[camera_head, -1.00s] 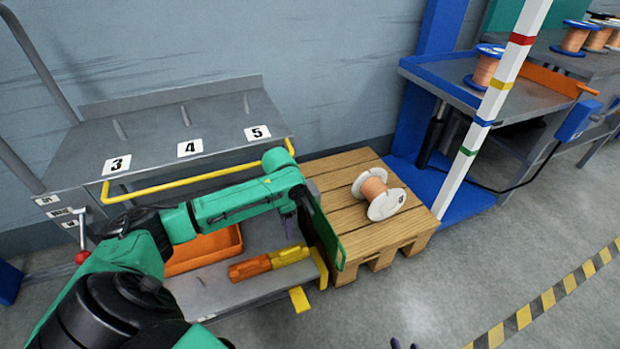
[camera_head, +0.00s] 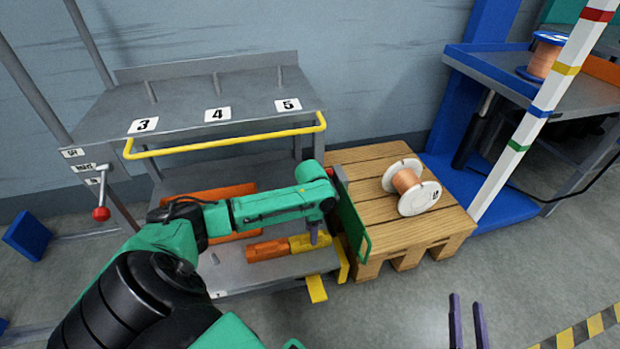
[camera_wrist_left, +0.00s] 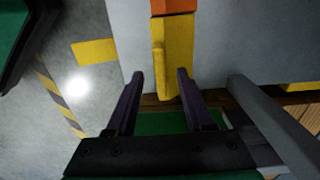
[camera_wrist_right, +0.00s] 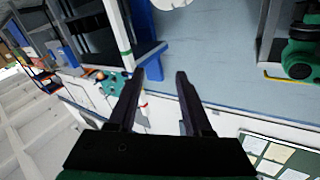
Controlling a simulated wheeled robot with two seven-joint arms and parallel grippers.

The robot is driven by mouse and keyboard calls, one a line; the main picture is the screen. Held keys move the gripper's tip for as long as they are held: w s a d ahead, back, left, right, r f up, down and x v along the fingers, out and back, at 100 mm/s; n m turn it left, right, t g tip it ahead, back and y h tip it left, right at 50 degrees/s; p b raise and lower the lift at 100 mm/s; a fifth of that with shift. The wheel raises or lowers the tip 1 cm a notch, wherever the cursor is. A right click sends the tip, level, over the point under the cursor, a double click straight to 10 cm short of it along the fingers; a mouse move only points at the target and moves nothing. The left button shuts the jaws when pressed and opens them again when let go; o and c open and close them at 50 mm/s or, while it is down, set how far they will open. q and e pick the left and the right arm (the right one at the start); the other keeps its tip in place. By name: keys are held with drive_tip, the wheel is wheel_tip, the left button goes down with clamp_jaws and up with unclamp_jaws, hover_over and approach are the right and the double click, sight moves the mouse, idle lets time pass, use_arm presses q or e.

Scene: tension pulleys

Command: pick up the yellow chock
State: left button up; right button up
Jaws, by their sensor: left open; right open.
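The yellow chock (camera_head: 303,243) lies on the lower shelf of the grey cart, end to end with an orange chock (camera_head: 267,251). My left gripper (camera_head: 314,240) hangs over the shelf at the yellow chock's right end and partly hides it. In the left wrist view the yellow chock (camera_wrist_left: 174,55) extends from the top toward the open, empty fingers (camera_wrist_left: 160,78), its near end lying between the fingertips' lines. I cannot tell how far above it they are. My right gripper (camera_head: 466,300) is open and empty over the floor at the lower right.
An orange bin (camera_head: 205,192) sits behind the chocks on the shelf. A yellow rail (camera_head: 230,141) and the numbered upper shelf stand above. A wooden pallet with a copper spool (camera_head: 408,185) is close on the right. The floor in front is clear.

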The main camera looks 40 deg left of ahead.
use_arm(q)
drive_tip(key=shift+f+b, duration=0.45)
drive_tip(key=shift+f, duration=0.25)
drive_tip(key=shift+f+b, duration=0.3)
drive_tip(key=shift+f, duration=0.2)
clamp_jaws()
use_arm(e)
drive_tip(key=w+d+r+t, duration=0.1)
drive_tip(key=w+r+t, duration=0.1)
drive_tip(key=r, duration=0.6)
drive_tip(key=w+r+n+t+y, duration=0.1)
drive_tip(key=r+t, duration=0.2)
drive_tip(key=r, duration=0.6)
drive_tip(key=shift+w+d+t+y, duration=0.3)
drive_tip(key=shift+w+d, duration=0.05)
